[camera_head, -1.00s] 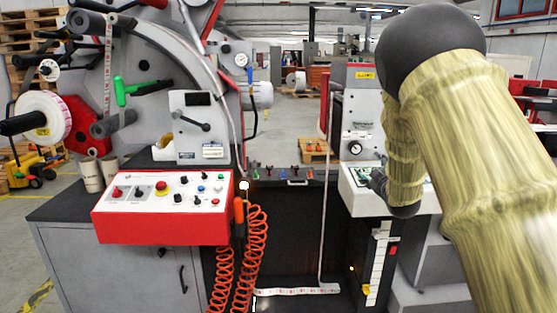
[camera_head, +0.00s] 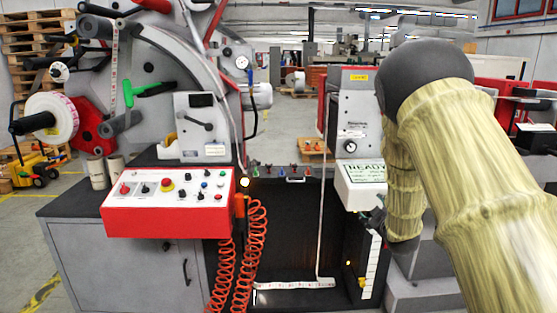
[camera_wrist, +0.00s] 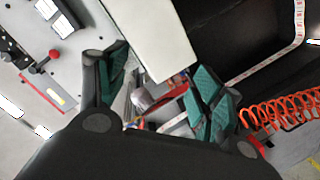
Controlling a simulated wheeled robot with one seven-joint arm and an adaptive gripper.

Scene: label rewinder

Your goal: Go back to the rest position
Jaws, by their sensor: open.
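My arm, in a pale wood-like sleeve with a dark joint, fills the right side of the head view. My gripper (camera_head: 374,221) shows small and dark at the machine's right side, just below the white display box (camera_head: 361,185) that reads "READY". In the wrist view my gripper (camera_wrist: 160,92) has its two green-padded fingers spread apart, with nothing held between them. The pale box corner shows just beyond the fingers; I cannot tell whether they touch it.
The red-edged control panel (camera_head: 168,203) stands at left with orange coiled hoses (camera_head: 250,255) beside it. A label strip (camera_head: 322,190) runs down to the dark base. A grey cabinet (camera_head: 118,262) stands at left. A label roll (camera_head: 55,117) hangs on the far left.

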